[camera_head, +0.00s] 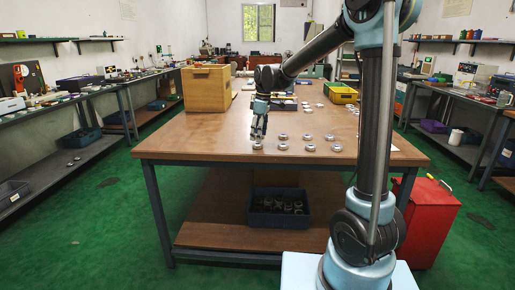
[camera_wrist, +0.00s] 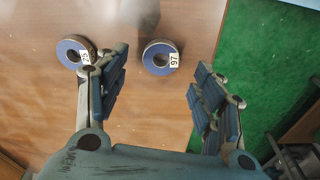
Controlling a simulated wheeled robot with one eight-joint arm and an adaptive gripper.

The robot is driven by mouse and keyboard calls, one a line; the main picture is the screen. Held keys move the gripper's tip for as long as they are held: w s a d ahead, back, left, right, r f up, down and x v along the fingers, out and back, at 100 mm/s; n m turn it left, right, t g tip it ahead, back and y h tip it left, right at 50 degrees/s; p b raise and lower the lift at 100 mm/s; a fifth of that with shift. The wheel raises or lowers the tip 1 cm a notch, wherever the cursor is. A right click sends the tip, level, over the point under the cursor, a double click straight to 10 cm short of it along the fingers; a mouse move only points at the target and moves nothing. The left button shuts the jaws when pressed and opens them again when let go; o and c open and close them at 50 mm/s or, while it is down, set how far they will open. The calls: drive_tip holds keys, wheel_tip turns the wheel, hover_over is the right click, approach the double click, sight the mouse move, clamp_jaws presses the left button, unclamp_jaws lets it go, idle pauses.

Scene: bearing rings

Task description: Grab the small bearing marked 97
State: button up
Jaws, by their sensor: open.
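The small bearing marked 97 (camera_wrist: 161,58) lies flat on the wooden table in the wrist view, a ring with a blue-violet face, dark centre and white label on its right side. My gripper (camera_wrist: 160,66) is open, with its two fingers to the left and right of this bearing in the picture and nothing held between them. In the head view my gripper (camera_head: 259,127) points down over the near left part of the table, close above a bearing (camera_head: 257,146). Labels are too small to read in the head view.
A second labelled bearing (camera_wrist: 72,50) lies left of it, partly behind the left finger. Several more bearings (camera_head: 309,148) lie to the right on the table (camera_head: 200,140). A wooden box (camera_head: 206,89) stands at the left. The table's edge and green floor (camera_wrist: 270,65) are close on the right.

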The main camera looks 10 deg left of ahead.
sight(258, 144)
drive_tip(key=shift+a+f, duration=0.1)
drive_tip(key=shift+f, duration=1.85)
drive_tip(key=c, duration=1.2)
drive_tip(key=shift+r, duration=0.15)
